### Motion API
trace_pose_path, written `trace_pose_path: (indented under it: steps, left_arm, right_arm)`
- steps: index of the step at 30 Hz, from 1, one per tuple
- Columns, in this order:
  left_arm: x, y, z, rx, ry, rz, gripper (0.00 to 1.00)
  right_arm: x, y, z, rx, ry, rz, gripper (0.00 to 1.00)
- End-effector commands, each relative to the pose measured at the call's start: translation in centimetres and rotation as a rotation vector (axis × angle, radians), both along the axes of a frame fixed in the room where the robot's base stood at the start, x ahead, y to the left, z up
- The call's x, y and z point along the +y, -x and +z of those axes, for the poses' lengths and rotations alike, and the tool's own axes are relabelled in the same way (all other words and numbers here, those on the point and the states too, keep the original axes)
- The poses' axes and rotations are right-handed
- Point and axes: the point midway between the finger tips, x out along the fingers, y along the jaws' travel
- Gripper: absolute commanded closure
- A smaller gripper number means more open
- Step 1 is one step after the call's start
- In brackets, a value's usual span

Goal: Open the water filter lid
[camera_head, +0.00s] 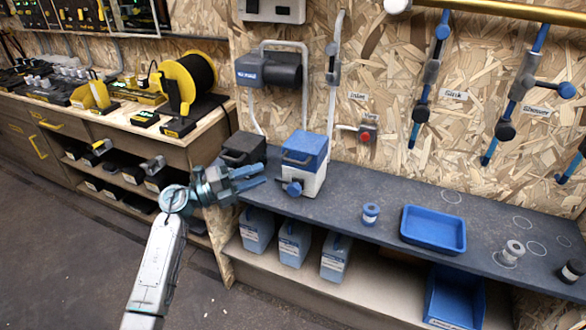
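The water filter is probably the white box (311,182) with a blue top (305,146) on the dark bench, at the picture's middle. Its blue lid looks closed and carries a dark handle on top. A blue knob (293,188) sticks out at its front. My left gripper (264,177) is just left of the filter, its fingers pointing right towards it. The two fingers are apart with nothing seen between them. I cannot tell how far the fingertips are from the filter. My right gripper is not in view.
A dark box (243,149) stands left of the filter. A blue spool (370,214), a blue tray (433,229) and a white spool (511,253) are to the right. Blue containers (293,244) sit on the shelf below. Pipes (334,75) run up the wall behind.

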Motion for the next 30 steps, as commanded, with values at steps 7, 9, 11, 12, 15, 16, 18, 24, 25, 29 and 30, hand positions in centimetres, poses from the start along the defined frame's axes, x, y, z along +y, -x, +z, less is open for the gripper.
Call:
trace_pose_path:
  steps: [7, 9, 11, 12, 15, 16, 18, 24, 25, 29, 30]
  left_arm:
    - [-3.5, -1.7, 0.7, 0.0, 0.008, -0.003, 0.68]
    - [-4.7, -2.3, 0.9, 0.001, 0.007, -0.002, 0.68]
    - [-5.7, -2.8, 1.0, 0.001, 0.006, -0.001, 0.68]
    - [-6.4, -3.1, 1.1, 0.002, 0.007, -0.002, 0.68]
    - [-7.7, -3.8, 1.3, 0.002, 0.007, -0.001, 0.68]
    - [-8.0, -4.0, 1.3, 0.002, 0.007, -0.001, 0.68]
    - [-8.6, -4.3, 1.4, 0.003, 0.005, 0.0, 0.68]
    - [-9.3, -4.6, 1.4, 0.003, 0.004, 0.0, 0.68]
    - [-9.3, -4.6, 1.4, 0.003, 0.004, 0.0, 0.68]
    - [-9.3, -4.6, 1.4, 0.003, 0.004, 0.0, 0.68]
    - [-9.3, -4.6, 1.4, 0.003, 0.004, 0.0, 0.68]
  right_arm:
    - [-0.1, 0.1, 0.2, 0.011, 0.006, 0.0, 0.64]
    - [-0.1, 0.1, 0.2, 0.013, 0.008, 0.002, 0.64]
    - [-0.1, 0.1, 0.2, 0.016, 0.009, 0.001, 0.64]
    - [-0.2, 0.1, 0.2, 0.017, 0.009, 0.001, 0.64]
    - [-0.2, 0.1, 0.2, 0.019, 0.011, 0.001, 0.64]
    - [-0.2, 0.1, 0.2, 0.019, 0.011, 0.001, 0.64]
    - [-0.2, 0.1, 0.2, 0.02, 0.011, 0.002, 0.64]
    - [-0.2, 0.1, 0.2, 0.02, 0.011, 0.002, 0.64]
    - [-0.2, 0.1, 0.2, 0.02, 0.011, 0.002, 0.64]
    - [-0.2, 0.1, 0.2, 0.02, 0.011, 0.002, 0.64]
    - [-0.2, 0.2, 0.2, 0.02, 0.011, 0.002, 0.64]
